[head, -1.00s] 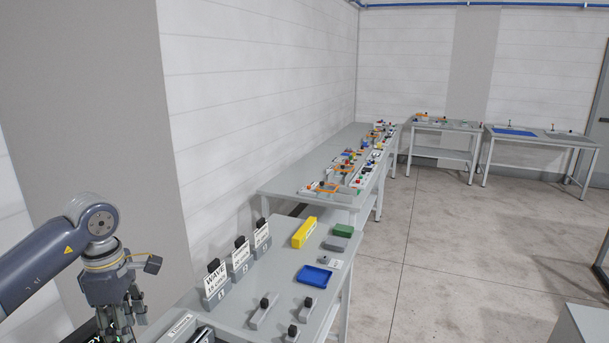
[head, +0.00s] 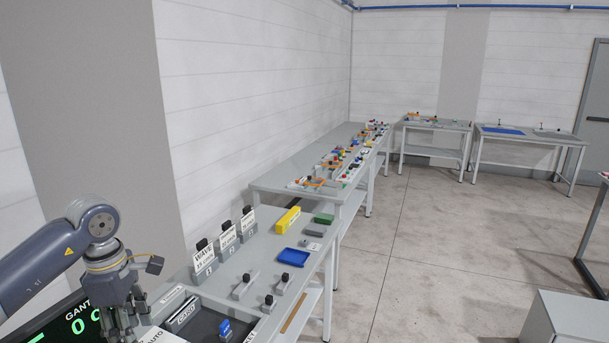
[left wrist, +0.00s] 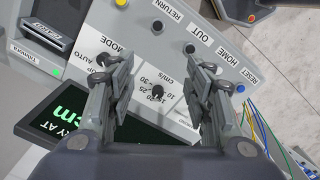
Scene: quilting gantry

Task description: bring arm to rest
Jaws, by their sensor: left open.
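My left gripper (head: 122,312) comes in from the left in the head view and hangs over the near end of the bench. In the left wrist view my left gripper (left wrist: 160,95) is open and empty, its two fingers wide apart above a control panel (left wrist: 175,65). A black knob (left wrist: 158,91) with speed markings shows between the fingers, apart from them. A dark display with green characters (head: 85,322) stands beside the gripper in the head view. My right gripper is not in view.
The near bench (head: 262,262) holds several labelled card holders (head: 228,238), a yellow block (head: 288,220), a blue tray (head: 298,255) and grey handled pieces (head: 284,284). More benches (head: 290,178) line the wall. The floor (head: 430,240) to the right is largely clear.

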